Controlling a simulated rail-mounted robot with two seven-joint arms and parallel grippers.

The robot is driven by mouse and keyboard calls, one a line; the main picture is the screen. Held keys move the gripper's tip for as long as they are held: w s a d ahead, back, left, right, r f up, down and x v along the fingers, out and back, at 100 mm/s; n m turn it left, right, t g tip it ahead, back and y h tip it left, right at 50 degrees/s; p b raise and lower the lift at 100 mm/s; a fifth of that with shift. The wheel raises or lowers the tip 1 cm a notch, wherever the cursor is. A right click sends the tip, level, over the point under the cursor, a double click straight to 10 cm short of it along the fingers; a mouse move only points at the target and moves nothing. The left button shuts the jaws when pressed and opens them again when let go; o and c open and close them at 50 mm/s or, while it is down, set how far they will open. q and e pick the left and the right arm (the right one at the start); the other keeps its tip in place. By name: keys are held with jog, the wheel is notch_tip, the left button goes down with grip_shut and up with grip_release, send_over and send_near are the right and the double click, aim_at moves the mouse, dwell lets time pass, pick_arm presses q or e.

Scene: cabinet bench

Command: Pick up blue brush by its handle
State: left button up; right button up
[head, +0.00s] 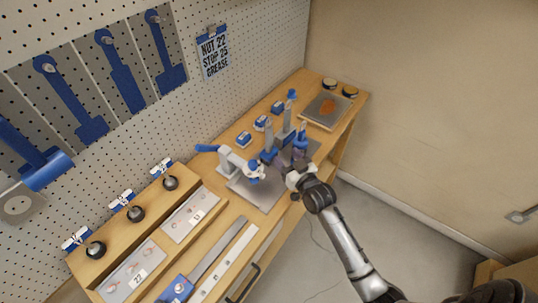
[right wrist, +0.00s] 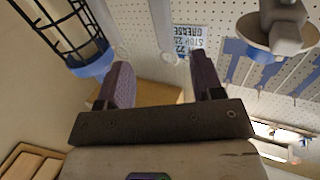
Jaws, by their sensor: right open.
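I cannot make out a blue brush for certain. My right gripper (head: 287,160) is over the grey plate in the middle of the bench, partly covering what stands there. In the right wrist view the gripper (right wrist: 160,78) shows its two purple fingers apart, with nothing between them. My left gripper is in neither view.
A grey press with a blue lever (head: 206,148) stands left of the gripper. A dark wire cage (right wrist: 65,30) is near in the right wrist view. Blue tool shapes (head: 115,70) line the pegboard.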

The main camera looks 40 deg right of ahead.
aim_at(271, 138)
jog(key=w, duration=0.3)
jog(key=w+d, duration=0.1)
jog(key=w, duration=0.1)
jog(key=shift+w, duration=0.1)
jog(key=shift+w+d+r+b, duration=0.1)
jog(key=shift+w+b, duration=0.25)
jog(key=shift+w, duration=1.15)
jog(key=shift+w+d+r+b, duration=0.1)
jog(key=shift+w+b, duration=0.2)
jog(key=shift+w, duration=1.15)
jog(key=shift+c, duration=0.2)
grip_shut()
